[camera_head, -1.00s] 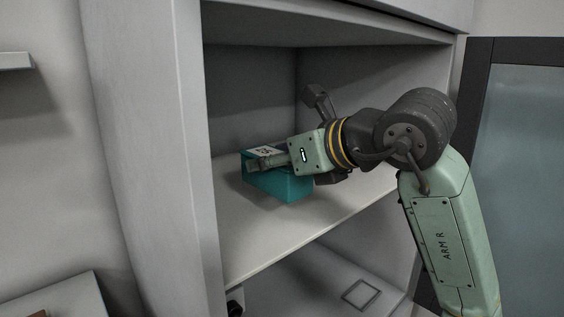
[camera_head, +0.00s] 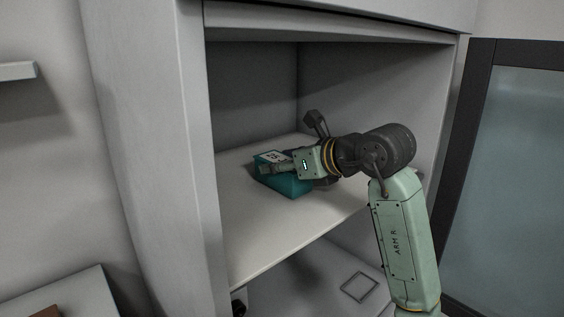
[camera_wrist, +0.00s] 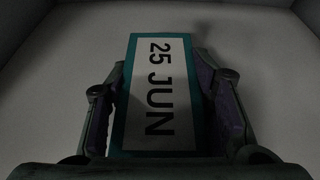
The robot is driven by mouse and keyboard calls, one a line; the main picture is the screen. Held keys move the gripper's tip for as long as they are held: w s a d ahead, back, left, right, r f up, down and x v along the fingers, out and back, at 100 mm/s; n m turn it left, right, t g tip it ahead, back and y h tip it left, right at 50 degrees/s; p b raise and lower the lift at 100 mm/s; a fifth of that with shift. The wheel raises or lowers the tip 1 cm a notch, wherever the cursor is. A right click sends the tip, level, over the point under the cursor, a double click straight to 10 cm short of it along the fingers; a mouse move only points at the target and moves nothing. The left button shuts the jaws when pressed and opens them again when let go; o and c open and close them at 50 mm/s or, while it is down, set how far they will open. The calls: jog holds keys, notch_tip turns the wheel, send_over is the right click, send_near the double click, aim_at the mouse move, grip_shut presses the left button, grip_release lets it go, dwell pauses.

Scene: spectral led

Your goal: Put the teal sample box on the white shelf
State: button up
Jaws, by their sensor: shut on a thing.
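The teal sample box (camera_head: 286,184) is at the white shelf (camera_head: 262,236) inside the cabinet, in the head view. My gripper (camera_head: 280,167) is shut on the box from the right side. In the wrist view the box (camera_wrist: 158,62) lies between my two fingers (camera_wrist: 160,105), with a white label reading "25 JUN" facing the camera. Whether the underside of the box touches the shelf or hangs just above it cannot be told. My fingers hide part of the box's sides.
The shelf is bare in front of and behind the box. A lower compartment with a square outline (camera_head: 359,287) is below. A glass-panelled door (camera_head: 515,170) is at the right.

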jog(key=shift+f, duration=0.1)
jog(key=shift+f, duration=0.15)
jog(key=o, duration=1.4)
jog(key=shift+r, duration=0.3)
jog(key=shift+s+d, duration=0.2)
jog(key=shift+d, duration=0.1)
jog(key=b+v, duration=0.2)
jog(key=v, duration=0.9)
jog(key=shift+s+r+b, duration=0.1)
jog(key=shift+r+b, duration=0.15)
jog(key=shift+b, duration=0.15)
